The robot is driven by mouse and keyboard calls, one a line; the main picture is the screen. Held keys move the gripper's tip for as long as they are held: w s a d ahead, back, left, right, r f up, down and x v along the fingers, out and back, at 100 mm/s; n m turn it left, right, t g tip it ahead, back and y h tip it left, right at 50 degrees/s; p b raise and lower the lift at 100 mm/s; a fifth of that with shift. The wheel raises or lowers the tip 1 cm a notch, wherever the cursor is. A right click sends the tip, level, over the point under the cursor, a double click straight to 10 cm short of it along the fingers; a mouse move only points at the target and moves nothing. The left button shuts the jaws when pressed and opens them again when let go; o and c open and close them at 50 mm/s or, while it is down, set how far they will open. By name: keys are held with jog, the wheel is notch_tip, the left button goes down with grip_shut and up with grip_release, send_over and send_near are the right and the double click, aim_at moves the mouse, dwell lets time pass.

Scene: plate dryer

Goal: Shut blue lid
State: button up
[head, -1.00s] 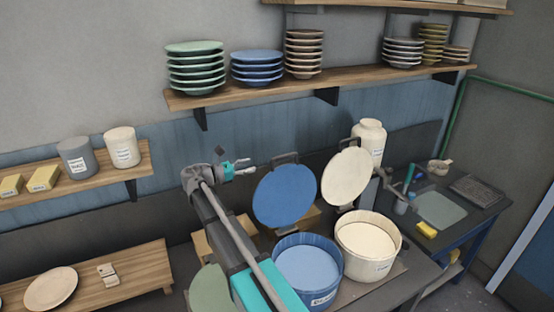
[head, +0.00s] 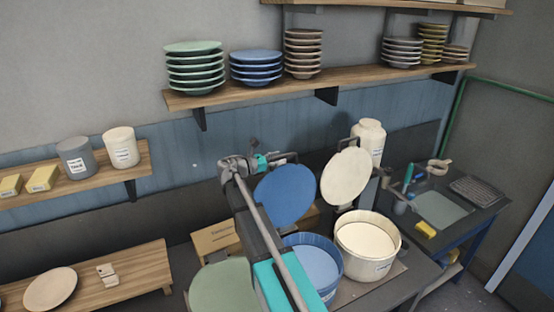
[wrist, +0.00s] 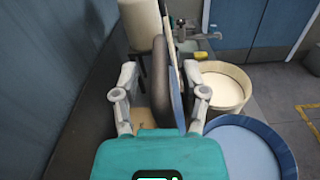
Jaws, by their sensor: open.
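The blue lid (head: 288,196) stands open, tilted up behind the blue tub (head: 334,262), whose near left side is hidden by my arm. In the wrist view the lid (wrist: 176,98) shows nearly edge-on, with its dark handle (wrist: 160,82) beside it; the blue tub (wrist: 284,152) is at the lower right. My gripper (head: 264,163) is at the lid's upper left edge in the head view. In the wrist view my gripper (wrist: 161,84) is open, with one finger on each side of the handle and lid edge. I cannot tell whether either finger touches.
A cream tub (head: 396,248) with its own raised lid (head: 346,176) stands just right of the blue one. A white jar (head: 369,140) is behind. A green disc (head: 220,288) lies left of my arm. The plate shelf (head: 320,86) is above.

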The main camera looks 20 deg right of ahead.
grip_shut()
dwell(0.3)
